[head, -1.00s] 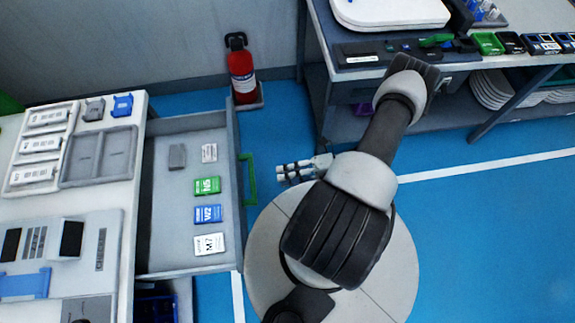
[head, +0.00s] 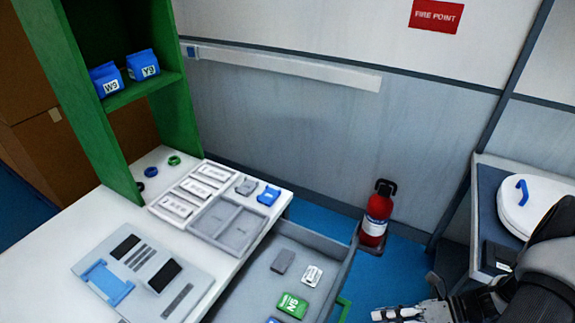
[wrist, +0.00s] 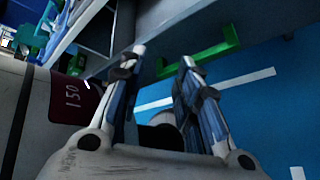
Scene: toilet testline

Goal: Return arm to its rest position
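My gripper (head: 398,313) shows at the bottom right of the head view, in front of the fire extinguisher and right of the open drawer. My dark and pale arm links fill the lower right corner. In the wrist view my gripper (wrist: 163,56) has its two fingers apart with nothing between them. Blue floor and part of the green drawer handle (wrist: 200,62) show beyond the fingers.
The drawer (head: 322,240) stands open with several small boxes inside. A white worktop (head: 60,265) with trays lies to the left, beside a green shelf (head: 95,140). A red fire extinguisher (head: 376,215) stands by the wall. A second bench (head: 483,205) is at the right.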

